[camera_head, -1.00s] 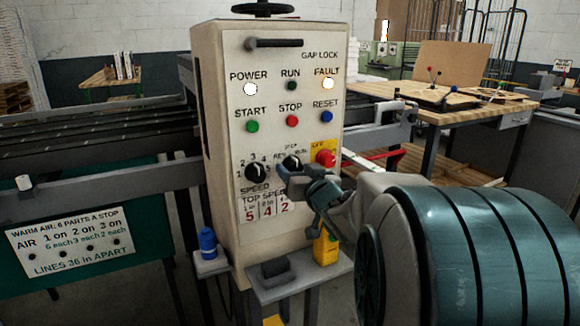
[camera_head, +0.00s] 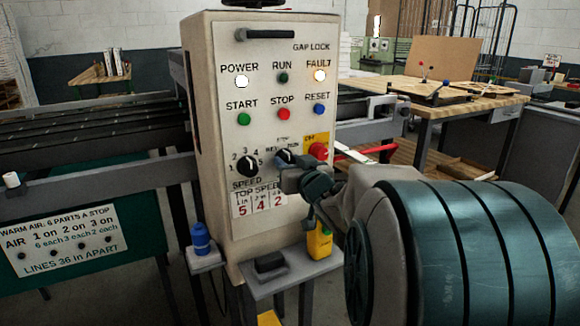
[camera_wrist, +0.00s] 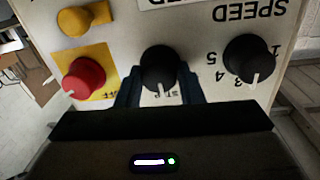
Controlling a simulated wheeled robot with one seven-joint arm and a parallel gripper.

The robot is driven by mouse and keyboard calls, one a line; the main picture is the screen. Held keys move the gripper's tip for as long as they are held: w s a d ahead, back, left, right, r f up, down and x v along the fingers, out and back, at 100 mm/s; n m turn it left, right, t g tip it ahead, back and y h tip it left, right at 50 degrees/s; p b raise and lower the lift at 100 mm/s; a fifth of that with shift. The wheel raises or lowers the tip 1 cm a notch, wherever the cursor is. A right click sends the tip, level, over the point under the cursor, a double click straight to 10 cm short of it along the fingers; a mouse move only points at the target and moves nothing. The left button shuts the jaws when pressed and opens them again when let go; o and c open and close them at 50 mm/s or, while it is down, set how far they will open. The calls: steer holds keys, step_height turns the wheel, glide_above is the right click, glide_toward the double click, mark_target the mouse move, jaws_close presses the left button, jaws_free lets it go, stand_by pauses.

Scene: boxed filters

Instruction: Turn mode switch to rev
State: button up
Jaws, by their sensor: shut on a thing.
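The mode switch is a black knob (camera_head: 285,157) with a white pointer, between the speed knob and the red knob on the beige control panel (camera_head: 262,135). Labels around it are small and partly hidden. In the upside-down wrist view the mode switch (camera_wrist: 159,67) sits between my two dark fingers. Its white pointer is toward the partly covered STOP label. My gripper (camera_wrist: 159,82) is shut on the knob, one finger on each side. In the head view my gripper (camera_head: 288,175) reaches it from the lower right.
The black speed knob (camera_head: 247,166) is left of the switch, and the red knob (camera_head: 318,151) on a yellow plate is close on the right. A small shelf (camera_head: 278,281) juts out below. A wooden workbench (camera_head: 452,107) stands behind at right.

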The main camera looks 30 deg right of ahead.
steer(key=shift+d+f+n+b, duration=0.1)
steer(key=shift+n+b, duration=3.25)
steer(key=shift+n, duration=0.65)
steer(key=shift+t, duration=0.3)
steer(key=o, duration=1)
